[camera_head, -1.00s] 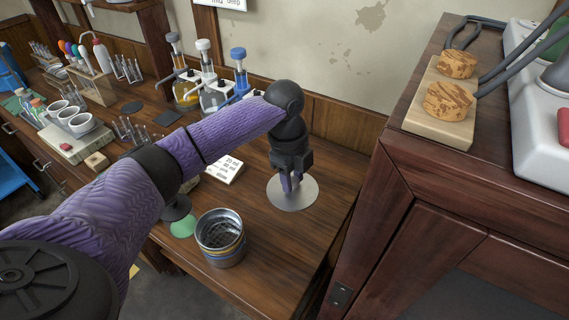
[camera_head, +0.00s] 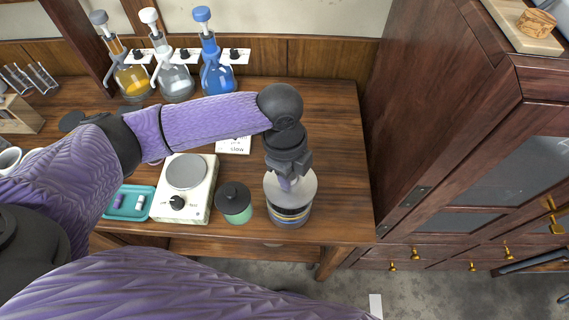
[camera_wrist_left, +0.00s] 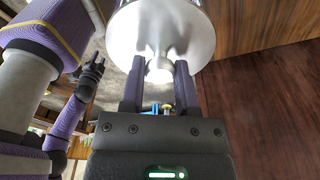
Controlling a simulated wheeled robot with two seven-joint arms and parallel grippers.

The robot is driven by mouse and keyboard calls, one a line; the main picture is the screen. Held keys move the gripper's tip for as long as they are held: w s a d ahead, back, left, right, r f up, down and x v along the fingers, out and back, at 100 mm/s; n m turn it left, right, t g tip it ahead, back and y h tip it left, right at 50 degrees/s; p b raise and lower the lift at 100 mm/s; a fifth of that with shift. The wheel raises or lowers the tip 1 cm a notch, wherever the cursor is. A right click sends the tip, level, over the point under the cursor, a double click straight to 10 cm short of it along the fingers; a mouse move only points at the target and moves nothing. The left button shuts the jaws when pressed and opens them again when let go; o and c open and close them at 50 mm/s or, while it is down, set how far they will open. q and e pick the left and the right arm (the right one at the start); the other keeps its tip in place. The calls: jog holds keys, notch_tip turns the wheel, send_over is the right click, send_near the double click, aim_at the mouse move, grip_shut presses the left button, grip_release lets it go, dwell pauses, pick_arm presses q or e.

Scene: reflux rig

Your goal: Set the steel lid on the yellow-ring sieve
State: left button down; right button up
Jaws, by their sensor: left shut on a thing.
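The steel lid (camera_head: 304,190) is a round, pale metal disc. My left gripper (camera_head: 287,183) is shut on its top and holds it roughly level over the sieve stack. In the left wrist view the lid (camera_wrist_left: 150,22) is bright, between and beyond the fingers (camera_wrist_left: 158,82). The yellow-ring sieve (camera_head: 290,218) is in a short round metal stack with yellow and blue bands, near the table's front edge. The lid hides the stack's top; I cannot tell if they touch. My right gripper (camera_wrist_left: 93,70) shows small in the left wrist view; its jaw state is unclear.
A dark-lidded green jar (camera_head: 234,202) stands just left of the stack, beside a hotplate (camera_head: 187,172) and a teal tray (camera_head: 130,203). A dark wood cabinet (camera_head: 450,130) rises to the right. The table right of the stack is clear.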

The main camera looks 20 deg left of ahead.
pick_arm(q)
notch_tip(320, 180, down, 3)
jog(key=shift+r+b, duration=0.15)
jog(key=shift+b, duration=0.8)
jog(key=shift+r+p, duration=0.65)
jog(key=shift+a+p, duration=0.1)
jog(key=shift+p, duration=0.35)
jog(key=shift+f, duration=0.1)
pick_arm(e)
jog(key=shift+f, duration=0.55)
pick_arm(q)
jog(key=shift+f, duration=0.6)
pick_arm(e)
jog(key=shift+a+f, duration=0.1)
